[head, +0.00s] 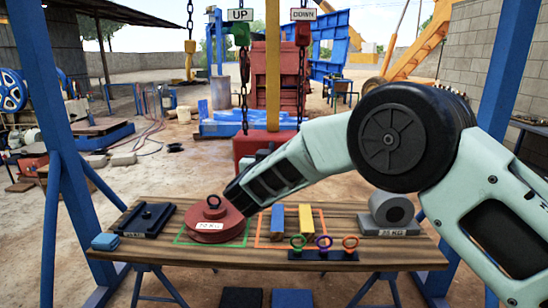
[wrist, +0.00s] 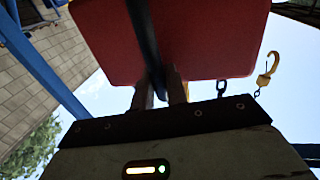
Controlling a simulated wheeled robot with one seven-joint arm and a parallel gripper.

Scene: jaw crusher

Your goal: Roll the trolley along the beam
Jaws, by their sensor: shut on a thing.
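A large red body (wrist: 175,35) fills the top of the wrist view, seen from below. It looks like the red box (head: 258,140) at the centre of the head view, under a yellow vertical bar (head: 272,60). A dark bar (wrist: 142,25) hangs down in front of the red body in the wrist view. My gripper (wrist: 161,92) is shut on this dark bar, one finger on each side. In the head view my gripper is small and mostly hidden near the red box. I cannot make out the beam or the trolley's wheels.
A wooden table (head: 390,258) stands below my arm, bearing a red weight (head: 208,228), a grey weight (head: 385,205), blocks and coloured rings. Blue posts (head: 55,140) flank it. Chains hang below UP (head: 240,15) and DOWN (head: 303,14) signs. A yellow hook (wrist: 265,72) hangs right of the red body.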

